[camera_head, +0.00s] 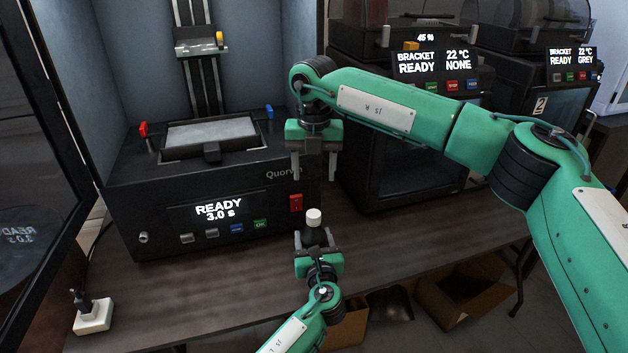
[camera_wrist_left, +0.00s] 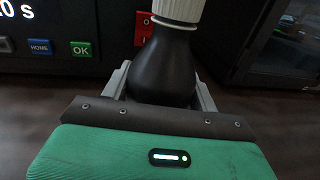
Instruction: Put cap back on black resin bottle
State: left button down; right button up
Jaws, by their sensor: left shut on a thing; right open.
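The black resin bottle (camera_head: 313,236) is upright in my left gripper (camera_head: 316,250), near the table's front edge. A white ribbed cap (camera_head: 313,217) sits on top of the bottle's neck. In the left wrist view, the bottle (camera_wrist_left: 165,68) stands between the left fingers, which are shut on its body, and the cap (camera_wrist_left: 178,8) is cut off by the top edge. My right gripper (camera_head: 315,172) is open and empty, above and apart from the cap, with its fingers pointing down.
A resin printer (camera_head: 150,205) reading READY 3.0 s stands behind the bottle, with a tray (camera_head: 210,133) on top. More printers (camera_head: 430,70) stand at the right. A small white block with a black knob (camera_head: 92,317) lies at front left. Open cardboard boxes (camera_head: 460,300) are below the table.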

pick_arm(q)
jog(key=shift+c, duration=1.6)
grip_release()
jog(key=s+d, duration=0.2)
jog(key=s, duration=1.1)
jog(key=shift+s, duration=0.3)
jog(key=shift+f, duration=0.1)
